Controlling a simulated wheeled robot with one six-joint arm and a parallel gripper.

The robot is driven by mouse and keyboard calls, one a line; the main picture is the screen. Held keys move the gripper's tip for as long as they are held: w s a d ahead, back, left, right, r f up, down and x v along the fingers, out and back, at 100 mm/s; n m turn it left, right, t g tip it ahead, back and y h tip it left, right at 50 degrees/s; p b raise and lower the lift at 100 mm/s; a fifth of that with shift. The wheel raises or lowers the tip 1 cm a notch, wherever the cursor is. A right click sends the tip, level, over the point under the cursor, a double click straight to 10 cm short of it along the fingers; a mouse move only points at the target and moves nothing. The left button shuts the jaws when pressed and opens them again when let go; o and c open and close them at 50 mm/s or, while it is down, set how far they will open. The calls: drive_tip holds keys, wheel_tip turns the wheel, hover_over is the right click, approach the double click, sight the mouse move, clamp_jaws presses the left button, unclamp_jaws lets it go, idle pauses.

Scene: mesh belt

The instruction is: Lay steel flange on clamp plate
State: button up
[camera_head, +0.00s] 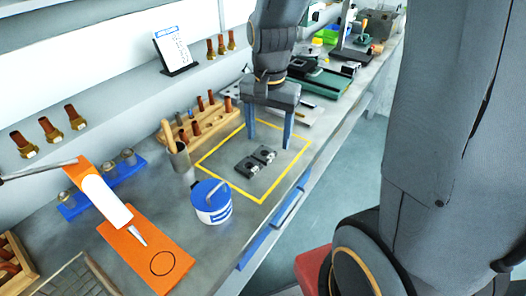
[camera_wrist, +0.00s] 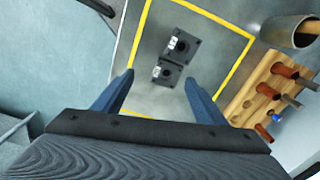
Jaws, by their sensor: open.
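Two dark square metal pieces, each with a round centre and a small pale mark, lie side by side on the bench inside a yellow outline. I cannot tell for certain which is the steel flange and which the clamp plate. The nearer piece (camera_head: 247,167) is at the left in the head view; the other piece (camera_head: 264,154) is beside it. In the wrist view one piece (camera_wrist: 181,47) lies farther out and the other (camera_wrist: 168,73) appears between my fingertips. My gripper (camera_head: 269,147) is open and empty, pointing down by the pieces; its blue fingers (camera_wrist: 158,78) straddle the closer piece in the wrist view.
A wooden rack (camera_head: 205,125) with brown-handled tools and a grey cup (camera_head: 177,160) stand left of the outline. A blue-and-white tin (camera_head: 212,203) stands nearer. An orange mat (camera_head: 150,245) lies at the lower left. Green equipment (camera_head: 320,82) sits beyond. The outlined area is otherwise clear.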

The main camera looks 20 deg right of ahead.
sight(264, 155)
drive_tip(key=shift+w+a+f+m+p, duration=0.1)
drive_tip(key=shift+w+f+m+p, duration=0.35)
drive_tip(key=shift+f, duration=0.7)
drive_tip(key=shift+w+f+m+p, duration=0.35)
drive_tip(key=shift+f+p, duration=0.1)
drive_tip(key=shift+f, duration=0.7)
drive_tip(key=shift+w+a+f+m+p, duration=0.1)
drive_tip(key=shift+w+f+m+p, duration=0.35)
drive_tip(key=shift+f, duration=0.7)
drive_tip(key=c, duration=1.5)
drive_tip(key=shift+r, duration=0.15)
wheel_tip(264, 155, up, 10)
drive_tip(key=b, duration=0.2)
drive_tip(key=w+f+n, duration=0.2)
drive_tip(key=w, duration=0.2)
drive_tip(key=w+f+n, duration=0.2)
drive_tip(key=w+n, duration=0.1)
drive_tip(key=w, duration=0.1)
drive_tip(key=w+f+n+b, duration=0.1)
drive_tip(key=w+f+n, duration=0.1)
drive_tip(key=w, duration=0.2)
drive_tip(key=shift+w+d+f+n, duration=0.1)
drive_tip(key=shift+w+f+n, duration=0.1)
drive_tip(key=shift+w+n, duration=0.05)
